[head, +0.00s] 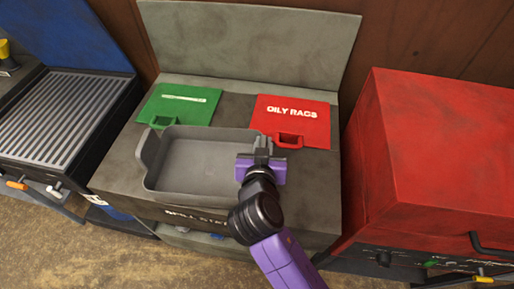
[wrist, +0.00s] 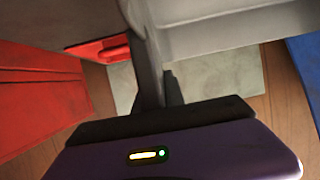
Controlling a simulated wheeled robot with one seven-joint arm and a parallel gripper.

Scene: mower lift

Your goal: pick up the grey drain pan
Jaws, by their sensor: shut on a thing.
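The grey drain pan (head: 195,165) is a shallow, empty rectangular tray in the head view, over the spill station's dark top. My gripper (head: 262,150) is at the pan's right side, shut on its rim or handle there. In the wrist view the pan (wrist: 230,28) fills the upper part, and its edge runs down between the fingers of my gripper (wrist: 160,95). The pan looks roughly level. I cannot tell whether it touches the station top. My gripper hides part of its right wall.
A green lid (head: 180,104) and a red "OILY RAGS" lid (head: 291,118) lie behind the pan. A grey back panel (head: 250,40) rises behind them. A grill (head: 60,120) stands at left, a red cabinet (head: 440,150) at right. Floor (head: 100,262) shows at front left.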

